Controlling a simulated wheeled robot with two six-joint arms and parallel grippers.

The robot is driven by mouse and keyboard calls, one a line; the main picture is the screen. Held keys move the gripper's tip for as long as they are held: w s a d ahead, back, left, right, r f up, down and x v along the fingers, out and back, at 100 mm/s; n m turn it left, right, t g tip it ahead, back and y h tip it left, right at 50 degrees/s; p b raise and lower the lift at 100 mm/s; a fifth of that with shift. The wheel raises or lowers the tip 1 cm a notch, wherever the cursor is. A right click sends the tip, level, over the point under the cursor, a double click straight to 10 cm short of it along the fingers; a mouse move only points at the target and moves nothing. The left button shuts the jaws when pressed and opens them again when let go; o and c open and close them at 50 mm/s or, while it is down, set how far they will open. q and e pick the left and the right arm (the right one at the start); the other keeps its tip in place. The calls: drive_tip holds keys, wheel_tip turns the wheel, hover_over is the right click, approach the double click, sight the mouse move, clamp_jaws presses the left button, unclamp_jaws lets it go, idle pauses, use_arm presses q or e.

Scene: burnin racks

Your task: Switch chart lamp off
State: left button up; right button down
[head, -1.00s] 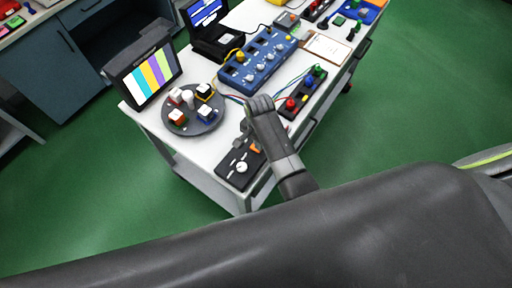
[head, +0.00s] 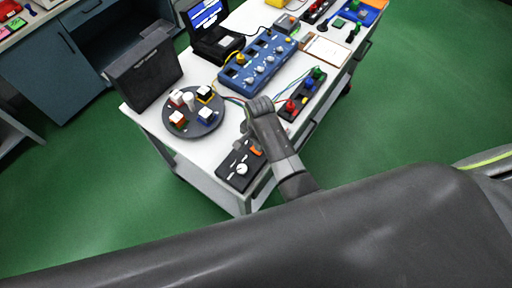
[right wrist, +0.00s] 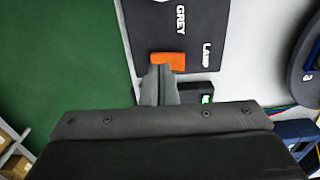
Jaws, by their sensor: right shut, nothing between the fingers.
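The chart box (head: 143,69) at the back left of the cart is dark, with no colour bars on its face. A black control box (head: 232,172) at the cart's front edge has a white knob (head: 242,169) and an orange rocker switch (head: 257,150). In the right wrist view the orange switch (right wrist: 168,61) sits beside the printed words "LAMP" and "GREY". My right gripper (right wrist: 160,72) is shut and empty, its tips right at the switch; I cannot tell whether they touch. My left gripper is not in view.
A round dark turntable (head: 179,128) with several coloured blocks stands close behind the control box. A blue unit with knobs (head: 263,66), a black panel with coloured knobs (head: 303,96) and a laptop-like device (head: 211,30) fill the cart. Green floor lies clear around it.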

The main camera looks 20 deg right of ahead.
drive_tip(key=shift+r+p, duration=0.35)
drive_tip(key=shift+r, duration=0.4)
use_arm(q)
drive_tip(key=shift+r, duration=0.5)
use_arm(e)
wheel_tip(320, 180, up, 4)
drive_tip(key=shift+r, duration=0.1)
drive_tip(key=shift+d, duration=0.1)
